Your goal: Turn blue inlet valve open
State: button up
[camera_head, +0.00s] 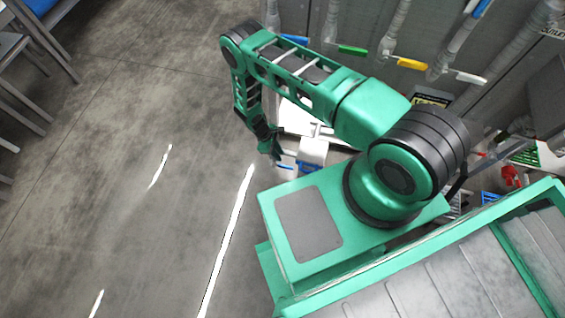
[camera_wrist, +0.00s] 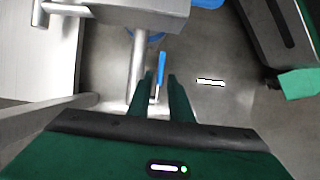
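A blue lever handle (camera_wrist: 161,68) shows in the wrist view beside a grey vertical pipe, under a grey box-like body. I take it for the blue inlet valve's handle. My gripper (camera_wrist: 161,80) has its two green fingers apart, one on each side of the handle's line. The handle's lower part shows in the gap. I cannot tell whether either finger touches it or how deep it sits. In the head view my gripper (camera_head: 275,152) points down, left of a white and blue fixture (camera_head: 313,150). The handle is not clear there.
Pipes along the back wall carry blue (camera_head: 295,39), green (camera_head: 352,50), yellow (camera_head: 411,64) and white (camera_head: 470,77) handles. Grey metal furniture (camera_head: 25,70) stands at the upper left. The concrete floor (camera_head: 130,180) on the left is open.

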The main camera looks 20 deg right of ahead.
aim_at(286, 166)
jog(key=x, duration=1)
jog(key=shift+a+f, duration=0.2)
jog(key=shift+a, duration=0.1)
grip_shut()
